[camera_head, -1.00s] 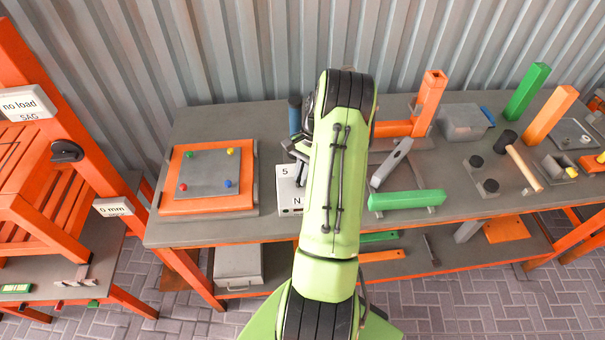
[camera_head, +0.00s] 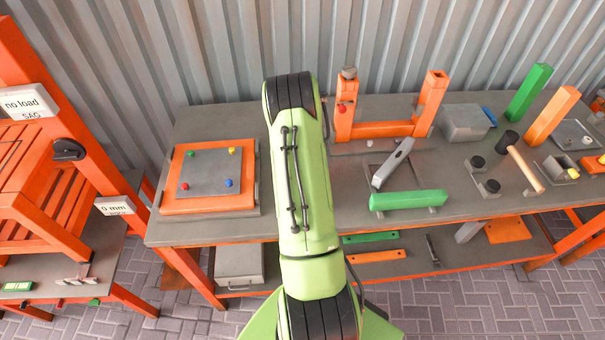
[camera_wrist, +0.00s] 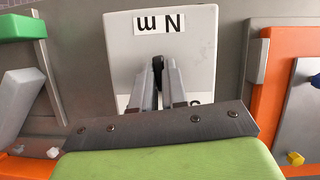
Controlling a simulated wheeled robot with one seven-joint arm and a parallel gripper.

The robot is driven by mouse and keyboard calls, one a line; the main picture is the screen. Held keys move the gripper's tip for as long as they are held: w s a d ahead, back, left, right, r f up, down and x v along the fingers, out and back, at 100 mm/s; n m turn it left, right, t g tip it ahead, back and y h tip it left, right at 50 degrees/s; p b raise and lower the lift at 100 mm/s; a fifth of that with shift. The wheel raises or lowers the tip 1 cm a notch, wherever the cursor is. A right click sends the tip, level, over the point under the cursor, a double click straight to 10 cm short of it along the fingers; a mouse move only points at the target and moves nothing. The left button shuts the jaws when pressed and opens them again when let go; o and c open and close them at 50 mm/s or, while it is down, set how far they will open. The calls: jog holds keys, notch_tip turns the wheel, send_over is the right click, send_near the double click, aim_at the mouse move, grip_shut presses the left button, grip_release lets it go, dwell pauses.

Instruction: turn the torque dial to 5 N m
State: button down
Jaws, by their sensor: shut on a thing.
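The white torque box (camera_wrist: 200,62) fills the middle of the wrist view, with an upside-down "N m" label at its top. A partly hidden number shows at its lower right. My gripper (camera_wrist: 159,66) is over the box, its fingers shut on a dark narrow part, the torque dial (camera_wrist: 158,64). The fingers hide most of the dial, so I cannot tell which number it points to. In the head view my arm covers the box, the dial and my gripper.
An orange board with coloured knobs (camera_head: 207,178) lies left of my arm. To the right are an orange U-shaped frame (camera_head: 385,129), a grey bar (camera_head: 393,163) and a green block (camera_head: 408,200). Bare table (camera_head: 345,215) lies between my arm and the green block.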

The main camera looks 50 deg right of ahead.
jog(key=n, duration=0.1)
jog(key=n+h, duration=0.1)
jog(key=n, duration=0.1)
jog(key=shift+w+a+n+g, duration=0.1)
jog(key=shift+w+n+g, duration=0.05)
jog(key=shift+n+g, duration=0.15)
jog(key=shift+a+n+h, duration=0.1)
jog(key=shift+n+h, duration=0.7)
jog(key=shift+n, duration=1.1)
jog(key=c, duration=1.2)
grip_release()
jog(key=shift+o, duration=0.2)
jog(key=p+v, duration=0.2)
jog(key=v, duration=1.3)
jog(key=shift+w+r, duration=0.25)
jog(key=shift+w, duration=0.2)
jog(key=shift+a, duration=0.1)
